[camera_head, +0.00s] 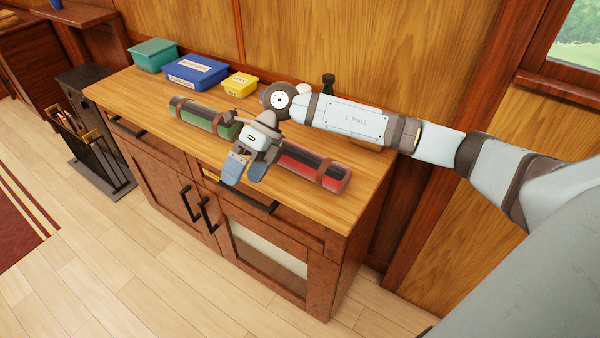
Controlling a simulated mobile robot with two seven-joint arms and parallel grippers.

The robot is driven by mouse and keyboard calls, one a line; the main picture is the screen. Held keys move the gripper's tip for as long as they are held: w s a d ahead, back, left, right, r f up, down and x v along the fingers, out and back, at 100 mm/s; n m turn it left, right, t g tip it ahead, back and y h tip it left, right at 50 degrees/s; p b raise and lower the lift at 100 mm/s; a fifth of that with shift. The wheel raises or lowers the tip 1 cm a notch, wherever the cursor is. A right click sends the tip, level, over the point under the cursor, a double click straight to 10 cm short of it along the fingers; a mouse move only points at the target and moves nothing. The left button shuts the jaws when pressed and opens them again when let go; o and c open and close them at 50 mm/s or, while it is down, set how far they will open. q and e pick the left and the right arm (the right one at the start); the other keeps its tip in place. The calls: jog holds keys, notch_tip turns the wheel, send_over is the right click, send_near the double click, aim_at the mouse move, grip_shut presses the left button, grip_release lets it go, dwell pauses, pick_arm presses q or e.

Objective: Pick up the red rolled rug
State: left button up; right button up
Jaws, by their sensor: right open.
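The red rolled rug (310,166) lies on the wooden cabinet top, near its front right. It is red with a dark stripe and brown straps, and its left end is hidden behind my right gripper. My right gripper (245,174) is open and empty, with its fingers pointing down toward the front of the cabinet. In the picture it is just left of the red rug; I cannot tell its height above the top. My left gripper is not in view.
A green rolled rug (203,117) lies left of my gripper on the cabinet top (130,92). Behind are a teal box (155,55), a blue box (196,72), a yellow box (240,84) and a dark bottle (328,84). A black rack (90,145) stands left of the cabinet.

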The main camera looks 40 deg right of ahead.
jog(key=w+d+t+h+b, duration=0.15)
jog(key=w+d+h, duration=0.3)
jog(key=d, duration=0.55)
notch_tip(320, 180, up, 4)
jog(key=f+m+h+b, duration=0.1)
jog(key=h+b, duration=0.1)
jog(key=h, duration=0.2)
send_over(301, 148)
jog(key=shift+a+r+t, duration=0.25)
notch_tip(301, 148, down, 8)
jog(key=shift+d+r, duration=0.15)
jog(key=shift+s+f, duration=0.15)
jog(key=shift+f, duration=2.7)
jog(key=c, duration=1.2)
jog(key=shift+r, duration=0.15)
